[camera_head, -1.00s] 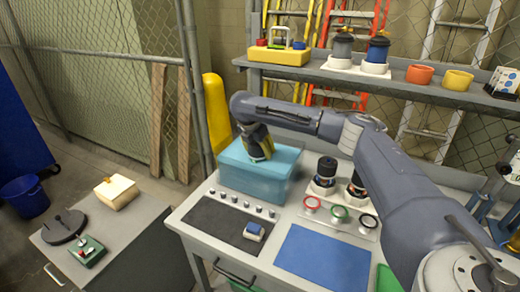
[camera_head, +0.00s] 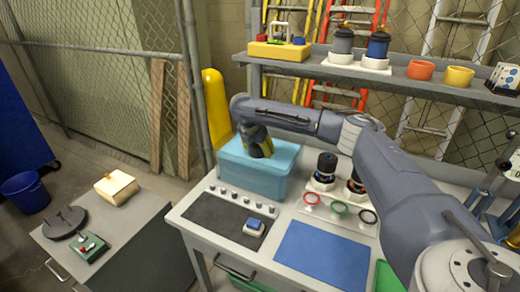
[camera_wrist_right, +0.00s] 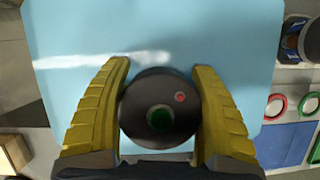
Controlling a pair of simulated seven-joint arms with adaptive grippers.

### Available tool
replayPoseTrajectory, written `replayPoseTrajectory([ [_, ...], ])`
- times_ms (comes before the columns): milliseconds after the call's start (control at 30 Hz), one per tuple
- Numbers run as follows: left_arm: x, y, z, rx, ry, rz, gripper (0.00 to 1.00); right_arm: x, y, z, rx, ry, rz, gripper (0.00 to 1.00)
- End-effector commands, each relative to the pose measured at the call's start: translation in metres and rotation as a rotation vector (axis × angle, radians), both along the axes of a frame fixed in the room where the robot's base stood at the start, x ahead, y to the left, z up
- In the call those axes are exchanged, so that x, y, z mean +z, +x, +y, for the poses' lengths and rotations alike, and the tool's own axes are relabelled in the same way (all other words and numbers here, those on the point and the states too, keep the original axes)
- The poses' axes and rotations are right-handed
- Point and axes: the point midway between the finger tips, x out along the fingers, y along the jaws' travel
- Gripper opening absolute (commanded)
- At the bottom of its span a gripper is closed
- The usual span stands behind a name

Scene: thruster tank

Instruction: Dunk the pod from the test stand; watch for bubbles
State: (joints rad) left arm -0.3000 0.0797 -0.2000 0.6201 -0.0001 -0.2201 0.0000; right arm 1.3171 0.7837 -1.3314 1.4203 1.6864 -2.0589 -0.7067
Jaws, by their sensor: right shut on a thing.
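The light-blue water tank (camera_head: 243,178) stands at the back left of the bench. My right gripper (camera_head: 262,146) is over it with its fingers pointing down. In the wrist view the yellow fingers (camera_wrist_right: 160,115) are shut around a dark round pod (camera_wrist_right: 160,100), seen from its top, with a green centre and a small red dot. In the head view the pod's dark top (camera_head: 263,151) shows at the tank's opening; its lower part is hidden. I cannot make out bubbles. Two dark pods (camera_head: 326,168) stand in white holders right of the tank. My left gripper is out of view.
Red, green and black rings (camera_head: 339,207) lie in front of the holders. A blue mat (camera_head: 322,257) and a dark mat (camera_head: 220,222) with several small knobs lie at the front. The shelf (camera_head: 400,80) above holds pods and cups. A grey side cabinet (camera_head: 130,235) stands left.

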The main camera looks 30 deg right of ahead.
Motion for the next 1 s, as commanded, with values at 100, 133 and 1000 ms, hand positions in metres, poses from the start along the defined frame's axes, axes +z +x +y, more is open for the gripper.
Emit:
replayPoseTrajectory([
  [100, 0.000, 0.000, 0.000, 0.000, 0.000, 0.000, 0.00, -0.006, 0.000, 0.000, 0.001, -0.001, 0.001, 0.14],
  [133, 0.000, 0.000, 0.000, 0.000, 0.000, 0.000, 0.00, -0.007, 0.000, 0.000, 0.000, 0.000, 0.001, 0.14],
  [1000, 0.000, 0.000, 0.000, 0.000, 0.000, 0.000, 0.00, -0.024, 0.000, 0.000, 0.001, -0.001, 0.002, 0.14],
])
